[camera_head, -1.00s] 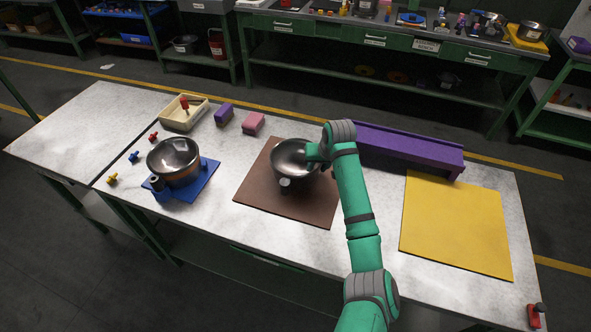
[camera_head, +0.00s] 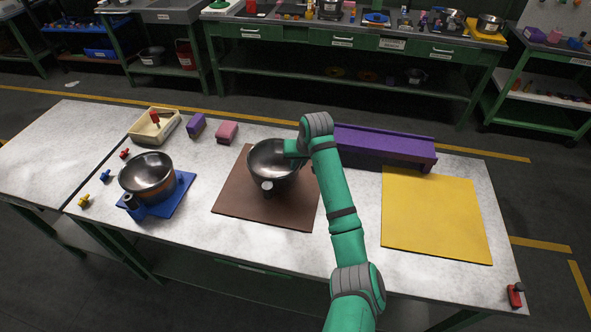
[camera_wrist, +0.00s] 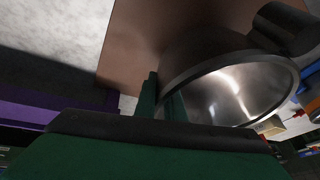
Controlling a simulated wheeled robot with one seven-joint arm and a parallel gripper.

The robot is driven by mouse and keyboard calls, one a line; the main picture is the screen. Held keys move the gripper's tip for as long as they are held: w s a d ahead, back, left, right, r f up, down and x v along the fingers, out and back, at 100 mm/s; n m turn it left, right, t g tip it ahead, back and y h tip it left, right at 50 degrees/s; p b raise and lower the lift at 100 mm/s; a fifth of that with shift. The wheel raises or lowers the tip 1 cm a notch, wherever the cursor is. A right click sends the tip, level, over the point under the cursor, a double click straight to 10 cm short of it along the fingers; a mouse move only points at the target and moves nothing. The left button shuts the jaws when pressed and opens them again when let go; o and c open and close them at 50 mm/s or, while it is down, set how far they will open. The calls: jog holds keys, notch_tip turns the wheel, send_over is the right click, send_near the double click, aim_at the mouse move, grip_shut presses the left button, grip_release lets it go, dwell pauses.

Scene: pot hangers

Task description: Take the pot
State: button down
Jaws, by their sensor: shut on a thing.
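A steel pot (camera_head: 272,165) with a dark body and a round pale-tipped handle is over the brown mat (camera_head: 240,208) in the middle of the table. My gripper (camera_head: 298,153) comes in from the right and is shut on the pot's right rim. In the wrist view the two green fingers (camera_wrist: 162,98) pinch the rim of the pot (camera_wrist: 225,92), one on each side. I cannot tell whether the pot's base touches the mat. A second steel pot (camera_head: 148,172) rests on a blue stand (camera_head: 180,195) at the left.
A purple bench-like block (camera_head: 385,143) stands close behind my arm. A yellow mat (camera_head: 435,215) lies clear at the right. A cream tray (camera_head: 140,130), purple block (camera_head: 196,124) and pink block (camera_head: 227,132) are at the back left. A red-and-black item (camera_head: 514,296) sits at the front right corner.

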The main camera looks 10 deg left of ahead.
jog(key=s+r, duration=0.1)
jog(key=r, duration=0.1)
jog(key=s+r, duration=0.1)
jog(key=s, duration=0.1)
jog(key=s+r, duration=0.1)
jog(key=r, duration=0.1)
jog(key=shift+s+a+r, duration=0.25)
jog(key=shift+a+r, duration=0.05)
jog(key=shift+a, duration=0.05)
jog(key=s+r, duration=0.4)
jog(key=s, duration=0.5)
jog(key=shift+s+d+r, duration=0.25)
jog(key=shift+s, duration=0.05)
